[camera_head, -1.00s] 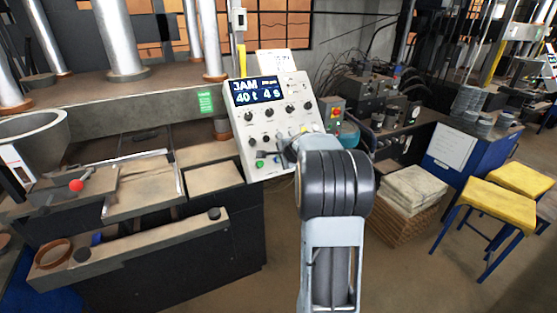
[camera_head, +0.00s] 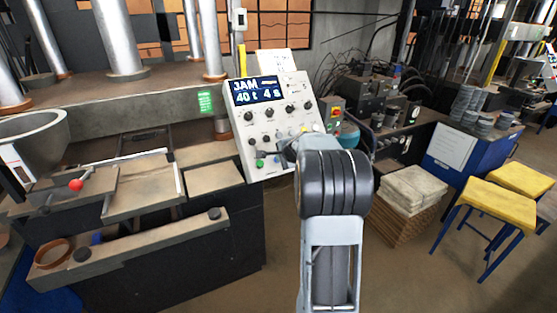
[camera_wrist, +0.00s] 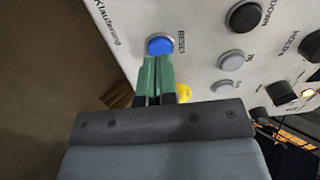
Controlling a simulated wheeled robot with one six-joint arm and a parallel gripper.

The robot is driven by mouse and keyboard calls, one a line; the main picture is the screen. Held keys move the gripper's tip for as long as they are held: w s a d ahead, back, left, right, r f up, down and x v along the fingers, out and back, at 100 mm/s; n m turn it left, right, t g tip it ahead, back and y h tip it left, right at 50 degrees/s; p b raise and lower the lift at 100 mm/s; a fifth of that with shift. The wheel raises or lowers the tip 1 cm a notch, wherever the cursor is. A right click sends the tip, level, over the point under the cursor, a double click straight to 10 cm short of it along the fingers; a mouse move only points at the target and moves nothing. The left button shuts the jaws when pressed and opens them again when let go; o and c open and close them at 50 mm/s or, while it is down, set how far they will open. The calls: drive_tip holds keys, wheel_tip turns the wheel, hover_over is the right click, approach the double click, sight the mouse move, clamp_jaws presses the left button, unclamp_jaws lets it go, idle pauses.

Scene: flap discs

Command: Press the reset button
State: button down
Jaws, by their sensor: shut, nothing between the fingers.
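The reset button is a round blue button (camera_wrist: 160,45) in a pale ring, with the word RESET beside it, on a light grey control panel (camera_wrist: 205,18). My gripper (camera_wrist: 157,60) has its green fingers together and empty. Their tips overlap the near edge of the blue button in the wrist view; I cannot tell whether they touch it. In the head view the panel (camera_head: 240,138) stands tilted on the machine, its screen (camera_head: 257,91) reading JAM and 40 t 4 s. My arm hides most of my gripper there.
A yellow button (camera_wrist: 184,92) is partly hidden beside my fingers. Grey and black buttons (camera_wrist: 230,60) lie to the right on the panel. A green button (camera_head: 260,163) is low on the panel. Yellow stools (camera_head: 488,208) and a stack of sacks (camera_head: 412,188) stand at the right.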

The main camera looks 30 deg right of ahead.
drive_tip(key=shift+b+x, duration=0.35)
drive_tip(key=shift+x, duration=0.75)
idle(0.6)
drive_tip(key=v, duration=0.8)
drive_tip(key=shift+p, duration=0.35)
idle(0.3)
idle(0.5)
drive_tip(key=s+a+f+n+g+y, duration=0.2)
drive_tip(key=s+a+f+n+g, duration=0.25)
drive_tip(key=s+a+n, duration=0.45)
drive_tip(key=s+a+r+n, duration=0.2)
drive_tip(key=s+a+n, duration=0.8)
drive_tip(key=s+a, duration=0.4)
drive_tip(key=shift+s+a+n+g+h, duration=0.2)
drive_tip(key=shift+a+n+g+h, duration=0.15)
drive_tip(key=shift+a, duration=1.35)
